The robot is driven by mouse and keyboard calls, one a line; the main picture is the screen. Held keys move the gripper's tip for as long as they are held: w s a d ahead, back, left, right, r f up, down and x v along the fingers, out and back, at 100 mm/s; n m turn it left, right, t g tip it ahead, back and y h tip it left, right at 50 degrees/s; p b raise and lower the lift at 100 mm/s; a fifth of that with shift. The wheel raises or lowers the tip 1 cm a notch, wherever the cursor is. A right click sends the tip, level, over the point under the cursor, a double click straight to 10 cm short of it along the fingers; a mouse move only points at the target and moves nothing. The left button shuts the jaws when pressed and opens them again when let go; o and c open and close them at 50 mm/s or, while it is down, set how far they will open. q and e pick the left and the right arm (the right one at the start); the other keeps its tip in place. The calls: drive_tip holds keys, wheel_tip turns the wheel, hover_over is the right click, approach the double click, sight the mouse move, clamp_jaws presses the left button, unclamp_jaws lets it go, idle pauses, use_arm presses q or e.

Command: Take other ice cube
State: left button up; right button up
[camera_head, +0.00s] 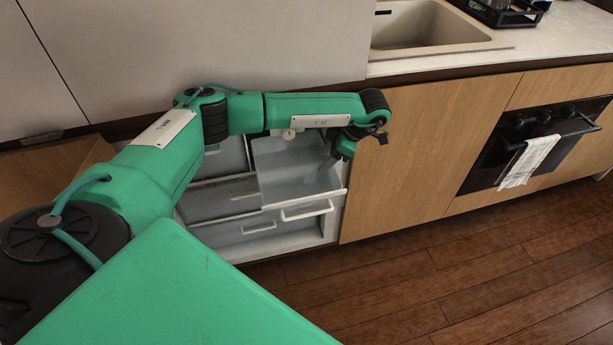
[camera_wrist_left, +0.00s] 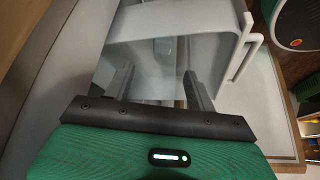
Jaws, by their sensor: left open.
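An open freezer drawer (camera_head: 285,170) with translucent walls is pulled out of the low freezer compartment; it fills the upper middle of the left wrist view (camera_wrist_left: 205,22). My left gripper (camera_head: 328,166) reaches down into this drawer near its right side. In the left wrist view its two fingers (camera_wrist_left: 160,78) are spread apart with nothing seen between them. A small pale block, perhaps an ice cube (camera_wrist_left: 162,46), shows faintly beyond the fingertips, apart from them. In the head view I cannot make out an ice cube clearly. My right gripper is not in view.
A wooden cabinet door (camera_head: 430,145) stands right of the freezer, then an oven (camera_head: 530,140) with a hanging towel (camera_head: 530,160). A sink (camera_head: 425,28) is above. The wooden floor in front is clear.

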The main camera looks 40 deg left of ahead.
sight(310, 176)
use_arm(q)
drive_tip(key=x, duration=0.8)
drive_tip(key=shift+s+f, duration=0.1)
drive_tip(key=shift+f, duration=0.35)
drive_tip(key=shift+d, duration=0.1)
drive_tip(key=c, duration=1.1)
